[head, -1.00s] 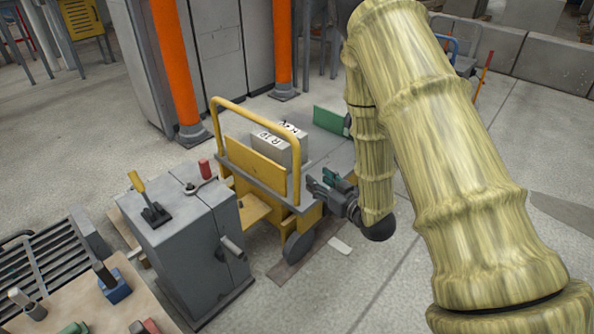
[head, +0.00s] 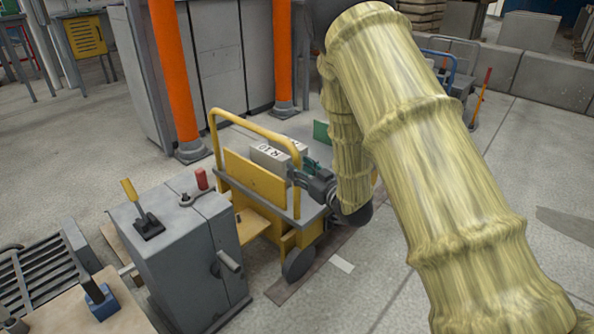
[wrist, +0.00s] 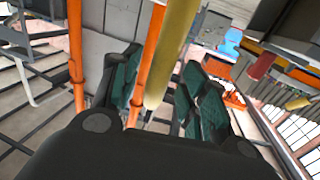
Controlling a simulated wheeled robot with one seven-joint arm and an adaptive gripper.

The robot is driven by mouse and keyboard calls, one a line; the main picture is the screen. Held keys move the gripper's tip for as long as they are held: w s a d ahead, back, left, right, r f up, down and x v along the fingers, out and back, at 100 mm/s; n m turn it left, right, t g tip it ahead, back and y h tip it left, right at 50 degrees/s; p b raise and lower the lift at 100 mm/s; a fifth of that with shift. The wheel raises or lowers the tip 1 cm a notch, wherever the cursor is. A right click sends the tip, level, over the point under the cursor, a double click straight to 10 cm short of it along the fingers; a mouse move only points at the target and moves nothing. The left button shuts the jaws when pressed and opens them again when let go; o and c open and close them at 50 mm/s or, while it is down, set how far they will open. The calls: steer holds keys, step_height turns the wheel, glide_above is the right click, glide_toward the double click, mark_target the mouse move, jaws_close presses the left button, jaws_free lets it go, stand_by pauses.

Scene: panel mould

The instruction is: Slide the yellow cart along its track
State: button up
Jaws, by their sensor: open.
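The yellow cart (head: 262,181) stands on a dark floor strip, the track (head: 318,268), right of the grey control box. Its yellow push handle (head: 250,123) arches over the near end, and grey blocks (head: 271,153) sit on its deck. My gripper (head: 299,178) is at the handle's right upright, with the arm hiding the cart's far right part. In the wrist view my gripper (wrist: 155,88) is open, its green-padded fingers apart. The yellow handle bar (wrist: 172,50) passes between them; contact cannot be told.
The grey control box (head: 183,258) with a yellow lever (head: 130,190) stands close left of the cart. Orange posts (head: 176,75) and grey cabinets are behind. A blue-handled cart (head: 452,80) is at the far right.

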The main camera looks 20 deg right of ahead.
steer(key=shift+x, duration=1.1)
steer(key=shift+c, duration=0.2)
jaws_close()
